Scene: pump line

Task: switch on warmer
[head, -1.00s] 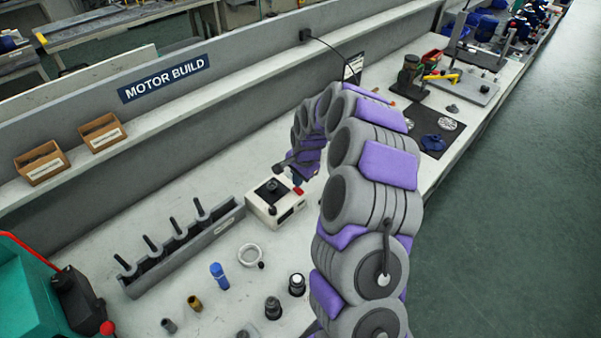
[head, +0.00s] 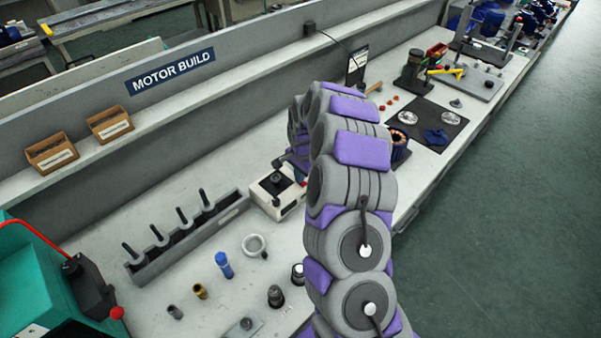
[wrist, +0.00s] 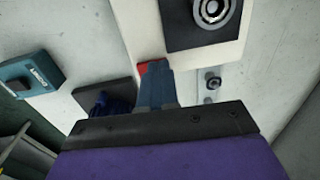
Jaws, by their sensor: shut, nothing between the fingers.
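The warmer (head: 264,199) is a white box on the bench with a black top plate and a dark round piece on it. Its red switch (head: 303,184) shows at the right end, partly hidden by my gripper. In the wrist view the warmer (wrist: 235,50) is at the top, and the red switch (wrist: 150,67) is right at the tip of my fingers. My gripper (wrist: 157,80) is shut and empty, its tip over or against the switch; I cannot tell whether it touches. I cannot tell the switch position.
A grey rack (head: 185,240) with several black-handled tools stands left of the warmer. A white ring (head: 254,245) and a blue cylinder (head: 224,266) lie in front. A motor part with copper windings (head: 399,146) stands behind my arm, near a black mat (head: 452,121).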

